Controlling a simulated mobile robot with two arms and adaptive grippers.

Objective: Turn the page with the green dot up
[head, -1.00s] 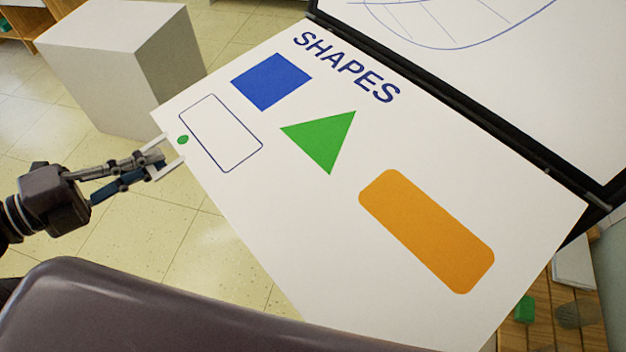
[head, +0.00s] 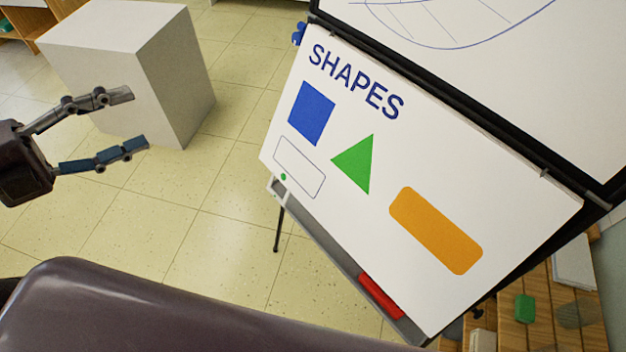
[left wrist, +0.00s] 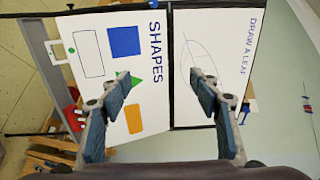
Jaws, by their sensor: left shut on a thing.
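The white SHAPES page (head: 345,205) hangs on the easel below the top sheet, its face showing a blue square, green triangle, orange bar and outlined box. The dot also shows in the left wrist view (left wrist: 71,50). My left gripper (head: 140,118) is left of the page, clear of it, with its fingers wide apart and nothing between them. The left wrist view shows the spread fingers (left wrist: 160,82) in front of the easel. My right gripper is not in view.
The upper sheet (head: 510,90) with a leaf drawing is above the page. The easel's grey tray (head: 325,243) holds a red object (head: 381,296). A white block (head: 130,65) stands on the floor behind my left gripper. A wooden shelf is at lower right.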

